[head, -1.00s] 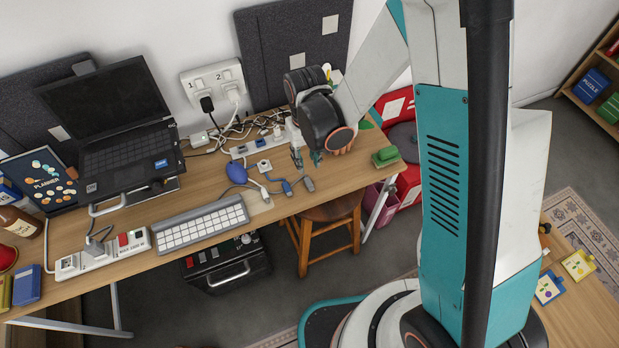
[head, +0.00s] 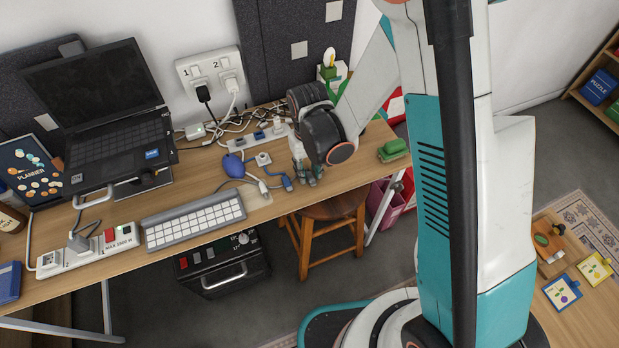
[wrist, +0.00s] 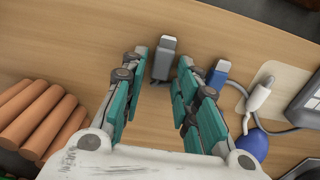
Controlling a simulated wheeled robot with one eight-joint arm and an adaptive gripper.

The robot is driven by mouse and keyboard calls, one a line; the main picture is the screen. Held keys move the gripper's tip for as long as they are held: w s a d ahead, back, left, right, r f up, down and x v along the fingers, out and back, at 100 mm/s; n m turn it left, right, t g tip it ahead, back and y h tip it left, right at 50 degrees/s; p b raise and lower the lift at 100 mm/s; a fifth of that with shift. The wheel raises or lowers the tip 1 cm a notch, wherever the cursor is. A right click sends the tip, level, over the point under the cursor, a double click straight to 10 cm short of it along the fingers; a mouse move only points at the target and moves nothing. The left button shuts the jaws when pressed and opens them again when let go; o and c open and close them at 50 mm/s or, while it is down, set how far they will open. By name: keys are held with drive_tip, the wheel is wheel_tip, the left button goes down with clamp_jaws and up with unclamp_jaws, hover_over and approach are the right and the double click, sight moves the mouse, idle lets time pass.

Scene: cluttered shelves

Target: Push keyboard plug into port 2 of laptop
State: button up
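The black laptop (head: 125,140) stands open at the left of the desk; I cannot make out its port numbers. The keyboard (head: 195,222) lies at the desk's front. My gripper (head: 307,178) is low over the desk, right of the keyboard. In the wrist view my gripper (wrist: 162,68) is open, its fingers on either side of a grey plug (wrist: 164,58), which is hidden in the head view. A blue plug (wrist: 217,78) and a white plug (wrist: 258,98) lie to the right of the fingers. I cannot tell which plug is the keyboard's.
A blue mouse (head: 233,165) lies among cables near the plugs. Brown cylinders (wrist: 38,118) lie left of the fingers in the wrist view. A green block (head: 393,150) is at the desk's right end. A power strip (head: 92,248) stands front left. A wooden stool (head: 325,225) is below.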

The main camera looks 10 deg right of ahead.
clamp_jaws()
drive_tip(key=shift+r, duration=0.55)
idle(0.7)
drive_tip(key=shift+r+p, duration=1.75)
drive_tip(key=shift+r, duration=0.65)
drive_tip(key=shift+c, duration=1.7)
unclamp_jaws()
clamp_jaws()
